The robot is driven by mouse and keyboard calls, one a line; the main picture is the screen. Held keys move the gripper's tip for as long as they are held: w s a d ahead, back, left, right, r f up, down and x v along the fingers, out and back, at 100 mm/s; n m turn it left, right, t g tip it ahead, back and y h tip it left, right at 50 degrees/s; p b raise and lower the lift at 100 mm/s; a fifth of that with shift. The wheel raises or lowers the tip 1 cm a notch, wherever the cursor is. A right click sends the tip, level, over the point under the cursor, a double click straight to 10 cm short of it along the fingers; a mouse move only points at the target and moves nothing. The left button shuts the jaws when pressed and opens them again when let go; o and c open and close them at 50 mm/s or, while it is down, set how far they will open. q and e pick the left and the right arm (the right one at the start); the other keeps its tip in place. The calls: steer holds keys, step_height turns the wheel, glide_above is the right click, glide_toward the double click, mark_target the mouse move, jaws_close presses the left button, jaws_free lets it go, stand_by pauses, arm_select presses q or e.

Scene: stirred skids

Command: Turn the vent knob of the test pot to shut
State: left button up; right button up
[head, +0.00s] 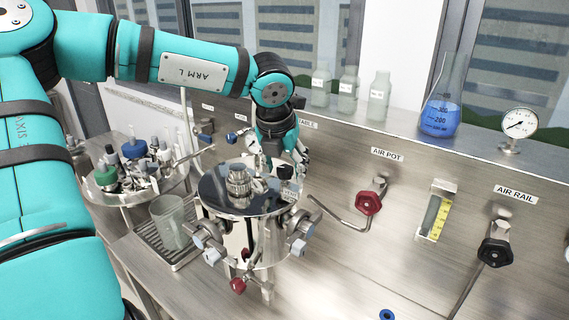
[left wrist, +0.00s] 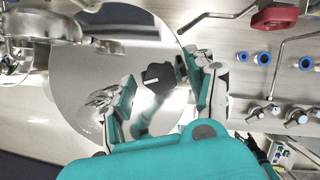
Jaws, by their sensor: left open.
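The test pot (head: 225,200) is a shiny steel vessel with a flat polished lid, standing on the steel bench. A black knob (head: 286,172) with a light mark sits at the lid's right side; I take it for the vent knob. In the left wrist view the knob (left wrist: 158,77) shows a white pointer line lying nearly level across the picture. My left gripper (left wrist: 157,84) is open, with one finger on each side of the knob and gaps visible. In the head view my left gripper (head: 285,158) is over the lid's far right edge, partly hidden.
A red AIR POT valve (head: 368,203) is on the panel to the right. A glass beaker (head: 170,222) stands left.

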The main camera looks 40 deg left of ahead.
arm_select(q)
steer(key=shift+c, duration=1)
steer(key=c, duration=0.9)
steer(key=shift+c, duration=0.2)
